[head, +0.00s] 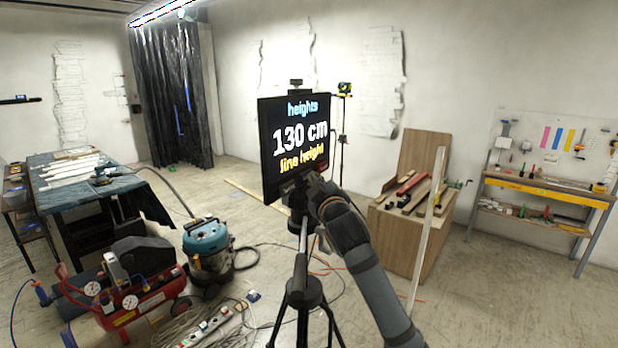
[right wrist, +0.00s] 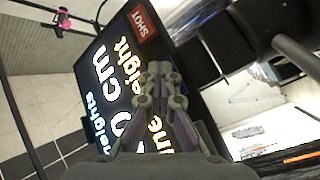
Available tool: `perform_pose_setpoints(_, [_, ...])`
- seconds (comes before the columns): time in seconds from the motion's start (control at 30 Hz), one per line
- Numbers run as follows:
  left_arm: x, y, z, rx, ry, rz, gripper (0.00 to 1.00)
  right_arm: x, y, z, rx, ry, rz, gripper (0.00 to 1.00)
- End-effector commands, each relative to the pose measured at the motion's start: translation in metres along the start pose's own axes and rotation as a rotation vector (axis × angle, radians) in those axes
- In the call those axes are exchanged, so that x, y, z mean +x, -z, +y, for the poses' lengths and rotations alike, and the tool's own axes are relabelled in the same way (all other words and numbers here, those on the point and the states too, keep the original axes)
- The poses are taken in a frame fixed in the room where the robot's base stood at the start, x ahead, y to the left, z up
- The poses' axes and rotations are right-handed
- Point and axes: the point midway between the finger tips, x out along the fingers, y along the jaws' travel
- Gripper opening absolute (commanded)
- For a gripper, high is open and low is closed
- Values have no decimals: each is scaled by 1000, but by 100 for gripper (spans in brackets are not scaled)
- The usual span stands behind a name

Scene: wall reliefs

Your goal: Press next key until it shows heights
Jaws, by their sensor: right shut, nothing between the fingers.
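A black display (head: 295,140) stands on a tripod in the middle of the head view. It reads "heights" at the top, "130 cm" in the middle and "line height" below. My right gripper (head: 312,184) is shut and empty at the display's lower right edge. In the right wrist view the gripper (right wrist: 160,78) lies in front of the tilted display (right wrist: 108,62) and covers part of its text. I cannot tell whether the fingertips touch it. I see no key marked next. My left gripper is out of view.
The tripod (head: 299,290) stands under the display. A blue vacuum (head: 207,245) and red compressor (head: 130,300) are left of it, with cables on the floor. A wooden box (head: 400,240) with loose bars is to the right, near a workbench (head: 545,190).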

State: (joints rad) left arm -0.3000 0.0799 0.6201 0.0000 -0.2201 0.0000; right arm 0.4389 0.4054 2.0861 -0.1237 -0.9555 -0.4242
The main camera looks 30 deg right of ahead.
Motion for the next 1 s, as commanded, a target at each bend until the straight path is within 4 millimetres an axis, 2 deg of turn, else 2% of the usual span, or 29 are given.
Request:
perform_pose_setpoints(0.43, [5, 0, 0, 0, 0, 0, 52, -11, -8, 7, -2, -1, 0, 0])
perform_pose_setpoints(0.8, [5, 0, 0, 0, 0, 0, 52, -13, -9, 8, 0, 1, 0, 0])
perform_pose_setpoints(1.0, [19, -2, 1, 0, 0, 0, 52, -24, -21, 16, -8, -4, 0, 0])
